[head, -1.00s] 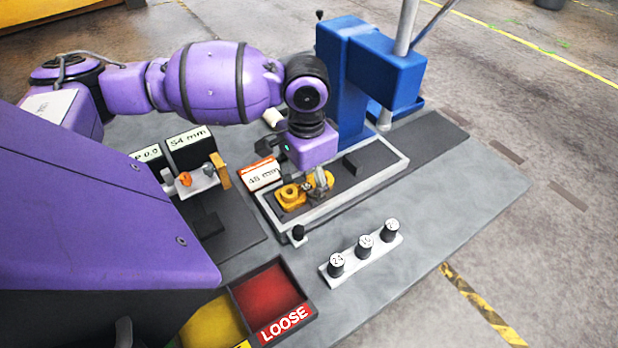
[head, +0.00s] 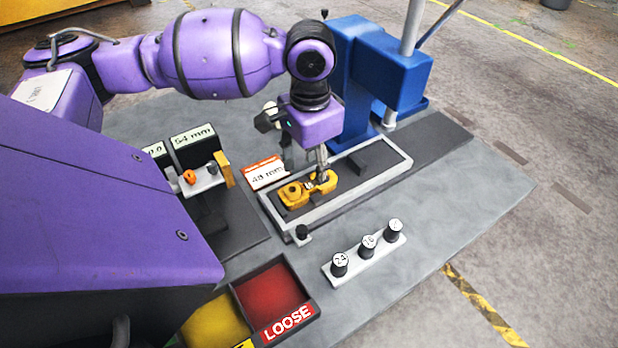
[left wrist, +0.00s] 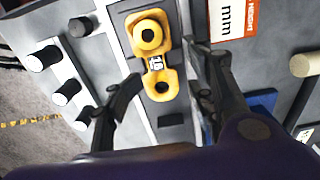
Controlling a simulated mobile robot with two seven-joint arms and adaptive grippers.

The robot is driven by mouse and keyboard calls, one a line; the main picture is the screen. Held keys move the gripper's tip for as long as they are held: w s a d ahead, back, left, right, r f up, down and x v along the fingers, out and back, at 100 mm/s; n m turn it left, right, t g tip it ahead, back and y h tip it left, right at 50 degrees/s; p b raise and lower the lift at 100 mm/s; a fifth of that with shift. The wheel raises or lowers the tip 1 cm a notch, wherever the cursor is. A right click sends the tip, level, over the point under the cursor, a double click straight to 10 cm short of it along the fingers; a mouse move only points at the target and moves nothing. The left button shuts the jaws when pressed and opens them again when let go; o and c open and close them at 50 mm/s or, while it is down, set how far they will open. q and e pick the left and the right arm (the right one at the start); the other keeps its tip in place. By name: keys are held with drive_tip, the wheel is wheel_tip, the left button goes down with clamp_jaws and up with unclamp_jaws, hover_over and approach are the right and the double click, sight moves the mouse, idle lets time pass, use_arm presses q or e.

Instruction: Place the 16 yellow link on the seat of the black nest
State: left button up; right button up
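The yellow link (head: 294,194), with two round eyes, lies flat at the near left end of the black nest (head: 344,180), inside its light grey rim. In the left wrist view the link (left wrist: 149,34) shows the number 16 at its waist. My left gripper (head: 318,170) is above the link's right-hand eye. In the left wrist view my left gripper (left wrist: 166,66) is open, its fingers apart on both sides of the link with gaps visible. Whether the link is fully down on a seat is hard to tell. My right gripper is not in view.
A blue press (head: 355,75) stands behind the nest. Several black numbered pegs on a white rack (head: 368,258) stand in front. A red bin (head: 270,290) marked LOOSE lies at the near left. The bench's right side is clear.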

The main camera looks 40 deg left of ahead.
sight(310, 183)
use_arm(q)
wheel_tip(310, 183, up, 8)
drive_tip(key=shift+r+p, duration=0.2)
drive_tip(key=shift+p, duration=0.15)
drive_tip(key=shift+f, duration=0.1)
